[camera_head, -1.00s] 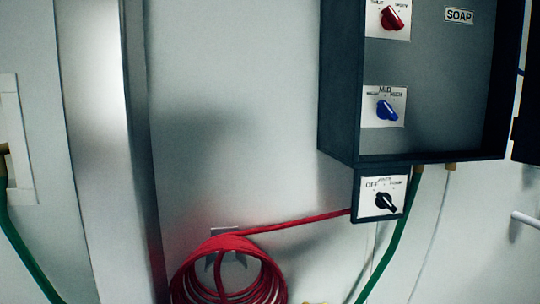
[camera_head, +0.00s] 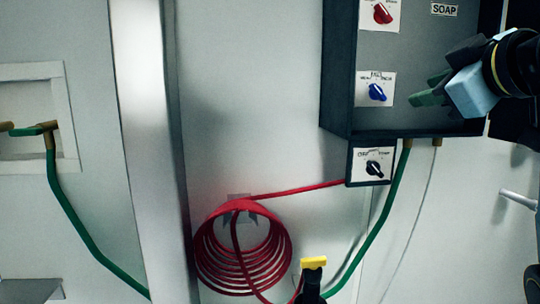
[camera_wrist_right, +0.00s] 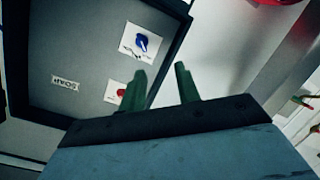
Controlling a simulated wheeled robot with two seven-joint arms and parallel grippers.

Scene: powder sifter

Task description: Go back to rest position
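My right gripper (camera_head: 430,92) comes in from the right in the head view, in front of the dark control box (camera_head: 340,80). In the right wrist view its two green fingers (camera_wrist_right: 168,88) stand apart with nothing between them. The box carries a red knob (camera_head: 382,13), a blue knob (camera_head: 377,92) and a SOAP label (camera_head: 444,10). The blue knob (camera_wrist_right: 142,42) and red knob (camera_wrist_right: 121,92) also show in the wrist view, apart from the fingers. A black knob (camera_head: 374,168) sits on a smaller box below. My left gripper is not in view.
A coiled red hose (camera_head: 240,262) hangs on the wall. A green hose (camera_head: 382,225) drops from the box, and another (camera_head: 75,215) from a tap at left. A yellow-topped black item (camera_head: 313,263) stands at the bottom. A metal post (camera_head: 150,140) runs down the wall.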

